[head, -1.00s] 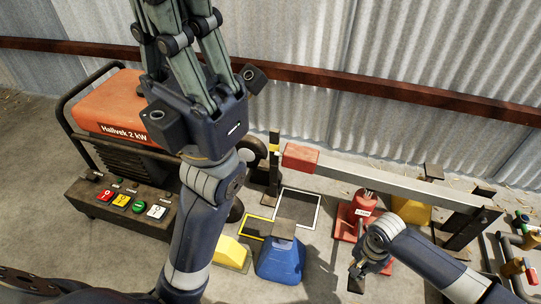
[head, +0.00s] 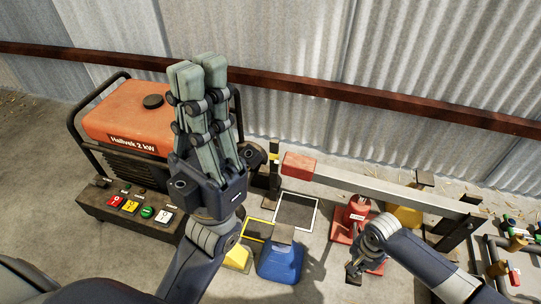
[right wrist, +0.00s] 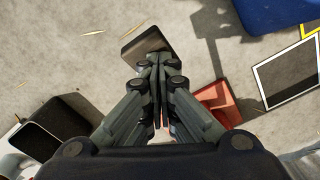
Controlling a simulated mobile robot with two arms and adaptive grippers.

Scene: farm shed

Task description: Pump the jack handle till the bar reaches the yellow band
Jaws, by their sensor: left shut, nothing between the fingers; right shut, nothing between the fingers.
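The grey bar (head: 385,188) with a red end block (head: 299,166) runs across the right half of the head view. Its red end is beside a dark upright post (head: 273,178) with a small yellow band (head: 274,157). The red jack (head: 356,212) stands under the bar on a red base. My right gripper (head: 354,272) is shut and points down in front of the jack. In the right wrist view its fingertips (right wrist: 157,60) are by a dark flat pad (right wrist: 146,42); contact is unclear. My left gripper (head: 197,66) is shut, empty and raised.
An orange generator (head: 125,120) with coloured buttons stands at left. A blue block (head: 281,262) and a yellow block (head: 238,257) are on the floor near outlined squares. Pipes with valves (head: 510,255) are at far right. A corrugated wall is behind.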

